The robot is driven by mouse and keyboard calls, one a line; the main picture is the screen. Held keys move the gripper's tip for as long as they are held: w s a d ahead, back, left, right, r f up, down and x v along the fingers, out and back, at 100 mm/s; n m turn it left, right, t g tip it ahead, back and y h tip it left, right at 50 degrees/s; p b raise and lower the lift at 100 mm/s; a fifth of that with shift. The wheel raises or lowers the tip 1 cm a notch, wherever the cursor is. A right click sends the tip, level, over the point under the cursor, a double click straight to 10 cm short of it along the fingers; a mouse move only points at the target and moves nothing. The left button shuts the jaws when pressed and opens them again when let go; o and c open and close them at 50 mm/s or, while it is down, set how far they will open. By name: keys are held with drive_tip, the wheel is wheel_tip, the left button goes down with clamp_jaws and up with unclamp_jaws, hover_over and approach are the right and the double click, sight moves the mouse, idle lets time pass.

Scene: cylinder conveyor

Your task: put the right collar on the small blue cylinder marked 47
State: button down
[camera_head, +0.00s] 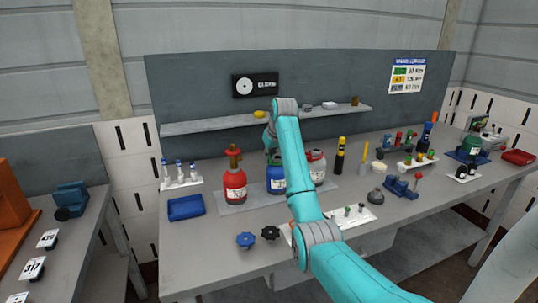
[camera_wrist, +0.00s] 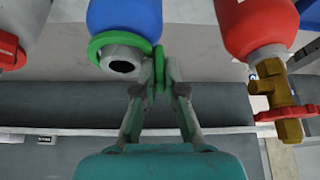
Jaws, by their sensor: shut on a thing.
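The small blue cylinder (camera_head: 276,181) stands on the bench between a red and a pale cylinder; its label is too small to read. In the wrist view, which is upside down, the blue cylinder (camera_wrist: 125,17) shows its grey neck with a dark opening. A green collar (camera_wrist: 103,43) appears to be around that neck, by the blue shoulder. My gripper (camera_wrist: 160,64) is shut on the collar's green tab, beside the neck.
The red cylinder (camera_head: 235,186) with its brass valve stands close on the left, the pale cylinder (camera_head: 318,172) close on the right. A shelf (camera_head: 215,124) runs behind. Two handwheels (camera_head: 245,240) lie in front. A blue folded item (camera_head: 186,207) lies left, and small parts crowd the right.

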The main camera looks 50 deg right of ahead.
drive_tip(key=shift+f, duration=0.35)
drive_tip(key=c, duration=1.2)
unclamp_jaws()
drive_tip(key=shift+r, duration=0.1)
drive_tip(key=shift+r, duration=2.9)
